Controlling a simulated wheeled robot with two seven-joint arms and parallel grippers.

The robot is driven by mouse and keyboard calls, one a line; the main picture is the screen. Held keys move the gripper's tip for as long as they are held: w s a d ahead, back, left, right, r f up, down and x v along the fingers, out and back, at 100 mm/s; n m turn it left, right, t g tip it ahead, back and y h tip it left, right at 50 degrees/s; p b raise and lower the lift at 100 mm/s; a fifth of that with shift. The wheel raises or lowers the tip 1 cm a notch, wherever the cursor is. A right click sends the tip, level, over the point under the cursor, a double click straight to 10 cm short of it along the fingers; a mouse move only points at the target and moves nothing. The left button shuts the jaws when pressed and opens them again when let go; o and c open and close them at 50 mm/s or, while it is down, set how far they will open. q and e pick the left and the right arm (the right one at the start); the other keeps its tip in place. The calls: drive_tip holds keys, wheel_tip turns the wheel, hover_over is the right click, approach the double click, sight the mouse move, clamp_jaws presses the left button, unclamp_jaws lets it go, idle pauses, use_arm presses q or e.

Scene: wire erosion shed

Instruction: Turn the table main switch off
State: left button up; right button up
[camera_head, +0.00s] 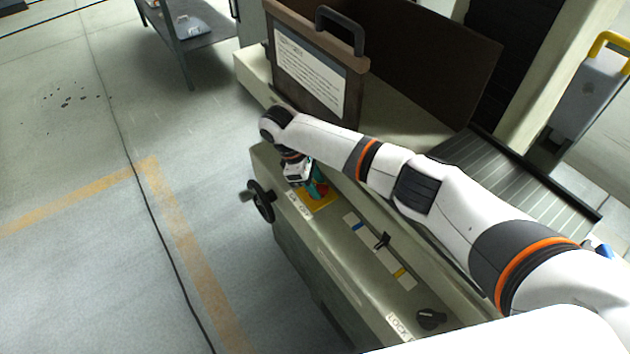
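A red switch (321,188) on a yellow plate (318,203) sits on the top of the grey-green machine cabinet, with a partly readable white label (299,204) beside it. It looks like the main switch. My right arm reaches in from the lower right, and my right gripper (316,186) points down right at the red switch, covering much of it. Teal parts show by the fingertips. I cannot tell whether the fingers are open or closed on the switch, nor which way the switch is turned. My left gripper is not in view.
A small black lever (381,240) stands on a plate with blue and yellow marks. A black knob (431,318) sits by a "LOCK" label. A black handwheel (261,200) juts from the cabinet's left side. A framed notice board (312,75) stands behind. The floor at left is free.

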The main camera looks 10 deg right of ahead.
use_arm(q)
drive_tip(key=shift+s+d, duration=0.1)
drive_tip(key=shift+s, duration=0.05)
use_arm(e)
clamp_jaws()
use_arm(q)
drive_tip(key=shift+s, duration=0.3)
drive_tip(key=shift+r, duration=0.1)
use_arm(e)
drive_tip(key=shift+r, duration=0.1)
